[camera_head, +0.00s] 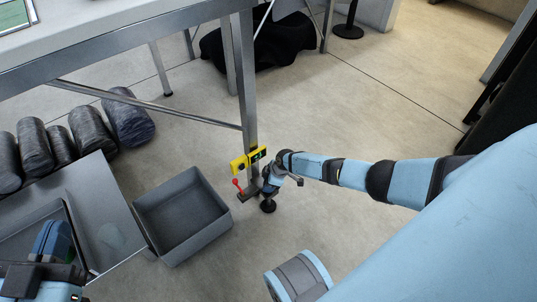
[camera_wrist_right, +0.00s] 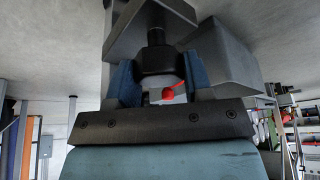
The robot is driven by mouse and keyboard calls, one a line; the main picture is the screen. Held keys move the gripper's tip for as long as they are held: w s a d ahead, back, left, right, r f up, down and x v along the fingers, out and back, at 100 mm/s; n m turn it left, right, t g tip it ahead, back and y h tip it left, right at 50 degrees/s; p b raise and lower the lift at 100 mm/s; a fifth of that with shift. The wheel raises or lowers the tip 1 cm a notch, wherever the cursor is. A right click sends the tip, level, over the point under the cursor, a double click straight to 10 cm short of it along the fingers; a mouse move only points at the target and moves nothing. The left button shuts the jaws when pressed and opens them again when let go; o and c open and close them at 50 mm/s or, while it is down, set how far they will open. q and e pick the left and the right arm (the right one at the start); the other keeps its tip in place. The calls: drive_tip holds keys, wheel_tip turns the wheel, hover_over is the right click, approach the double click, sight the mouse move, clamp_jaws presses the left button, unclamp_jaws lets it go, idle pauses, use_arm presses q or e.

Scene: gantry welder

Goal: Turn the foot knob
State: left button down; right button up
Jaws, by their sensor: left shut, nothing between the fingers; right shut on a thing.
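The foot knob (camera_wrist_right: 157,62) is a dark ribbed piece on a stem; it shows in the right wrist view. My right gripper (camera_wrist_right: 157,80) is shut around it, with a blue finger on each side. In the head view, my right gripper (camera_head: 270,182) is at the bottom of the table leg (camera_head: 246,80), just above a black foot (camera_head: 268,206); the knob itself is mostly hidden there. A red-tipped lever (camera_head: 237,184) stands beside the leg, and red also shows in the wrist view. My left gripper (camera_head: 52,238) is shut and empty at the lower left.
A grey open bin (camera_head: 190,259) stands on the floor left of the foot. Dark rolled bundles (camera_head: 92,131) lie under the table (camera_head: 120,45). The floor behind and right of the leg is largely clear.

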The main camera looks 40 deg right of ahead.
drive_tip(key=n, duration=0.2)
drive_tip(key=n+g, duration=0.1)
drive_tip(key=n, duration=0.1)
drive_tip(key=shift+n+g+y, duration=0.3)
drive_tip(key=shift+y, duration=0.1)
drive_tip(key=n+g, duration=0.1)
drive_tip(key=n, duration=0.3)
drive_tip(key=shift+s+f+n+g, duration=0.1)
drive_tip(key=shift+n+g, duration=0.2)
drive_tip(key=shift+g, duration=0.1)
drive_tip(key=shift+d, duration=0.1)
drive_tip(key=shift+n, duration=0.3)
drive_tip(key=o, duration=0.9)
